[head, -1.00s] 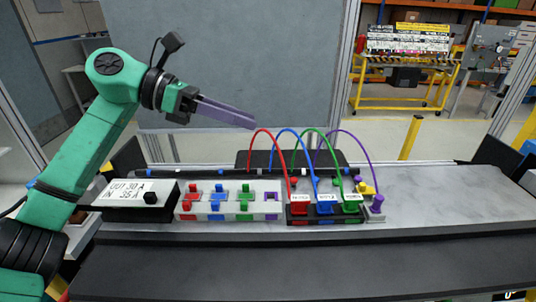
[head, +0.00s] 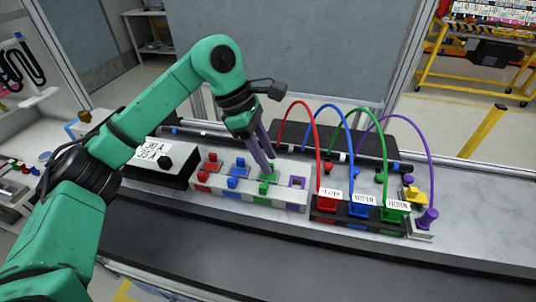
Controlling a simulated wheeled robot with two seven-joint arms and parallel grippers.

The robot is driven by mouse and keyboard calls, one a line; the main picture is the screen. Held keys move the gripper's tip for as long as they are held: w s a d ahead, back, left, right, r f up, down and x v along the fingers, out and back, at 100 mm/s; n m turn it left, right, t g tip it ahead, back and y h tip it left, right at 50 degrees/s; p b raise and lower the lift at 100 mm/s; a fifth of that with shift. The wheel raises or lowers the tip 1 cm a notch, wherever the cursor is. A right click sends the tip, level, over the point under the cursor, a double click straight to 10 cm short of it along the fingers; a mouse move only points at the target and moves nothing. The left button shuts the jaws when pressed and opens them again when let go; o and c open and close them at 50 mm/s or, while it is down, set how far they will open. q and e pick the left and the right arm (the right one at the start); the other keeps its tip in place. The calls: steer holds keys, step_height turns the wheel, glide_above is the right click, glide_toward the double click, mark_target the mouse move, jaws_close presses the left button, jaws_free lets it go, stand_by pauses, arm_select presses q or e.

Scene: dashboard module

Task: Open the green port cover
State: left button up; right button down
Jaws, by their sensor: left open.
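The port module (head: 285,197) is a pale block with red, blue, green and purple ports. Its green port cover (head: 269,171) sits in the back row, between the blue cover (head: 239,163) and the purple-framed port (head: 297,183). My left gripper (head: 266,166) reaches down from above with its purple-grey fingers open, the tips right at the green cover. The fingers partly hide the cover, so I cannot tell whether they touch it. The cover appears closed. My right gripper is out of view.
A black holder (head: 330,217) to the right carries labelled red, blue and green plugs, with cables arching up behind. A purple plug (head: 428,218) stands at its right end. A black box (head: 160,174) with a white label is left of the module. The grey table is clear far right.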

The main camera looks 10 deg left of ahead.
arm_select(q)
steer(key=shift+s+d+f, duration=0.15)
steer(key=shift+f, duration=0.25)
jaws_close()
stand_by(1.2)
